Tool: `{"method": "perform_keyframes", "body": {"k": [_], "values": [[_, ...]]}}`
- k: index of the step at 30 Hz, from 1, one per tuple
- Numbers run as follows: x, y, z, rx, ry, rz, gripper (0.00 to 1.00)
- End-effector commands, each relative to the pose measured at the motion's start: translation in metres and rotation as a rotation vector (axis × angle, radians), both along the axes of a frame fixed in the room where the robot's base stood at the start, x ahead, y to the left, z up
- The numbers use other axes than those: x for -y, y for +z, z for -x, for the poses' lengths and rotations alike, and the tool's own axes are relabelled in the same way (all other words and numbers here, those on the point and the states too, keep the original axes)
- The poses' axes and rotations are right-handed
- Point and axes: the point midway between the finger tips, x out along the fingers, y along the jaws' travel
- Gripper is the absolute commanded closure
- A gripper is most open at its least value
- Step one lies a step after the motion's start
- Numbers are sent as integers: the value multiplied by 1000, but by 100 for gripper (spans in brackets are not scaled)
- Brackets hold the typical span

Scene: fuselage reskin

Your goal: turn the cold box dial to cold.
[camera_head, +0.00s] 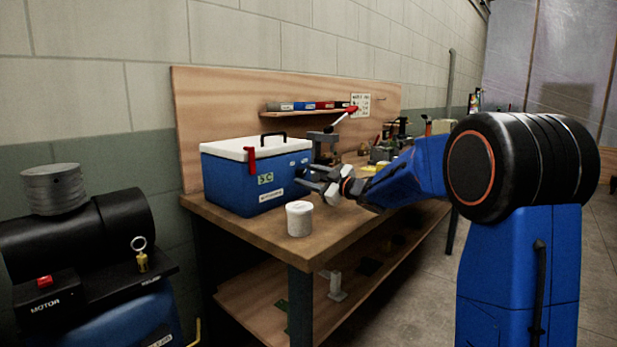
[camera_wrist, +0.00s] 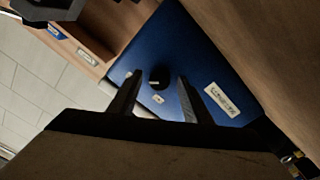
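The cold box (camera_head: 243,191) is blue with a white lid and a red latch, and stands on the left end of the wooden workbench. It also shows in the wrist view (camera_wrist: 196,52), where its blue side fills the middle. A small round black dial (camera_wrist: 158,77) with a light mark sits on that side, with a small white label just below it. My gripper (camera_head: 314,187) is at the right side of the box. In the wrist view my gripper (camera_wrist: 158,82) is open, with one finger on either side of the dial. I cannot tell whether the fingers touch it.
A white tub (camera_head: 299,219) stands at the front edge of the workbench (camera_head: 258,229), below my gripper. A vise (camera_head: 323,137) and a shelf (camera_head: 297,112) are behind the box. A black motor unit (camera_head: 75,235) stands at the left. Floor at the right is clear.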

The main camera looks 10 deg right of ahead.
Motion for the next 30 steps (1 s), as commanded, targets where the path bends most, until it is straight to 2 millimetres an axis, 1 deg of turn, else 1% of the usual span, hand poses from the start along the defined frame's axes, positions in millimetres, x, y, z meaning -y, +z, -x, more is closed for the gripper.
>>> {"method": "perform_keyframes", "body": {"k": [7,11,14,30], "values": [[1,1,2,2,0,0,55],[8,2,11,3,-2,0,55],[18,1,23,3,-2,-1,55],[81,-5,110,2,-3,-1,55]]}}
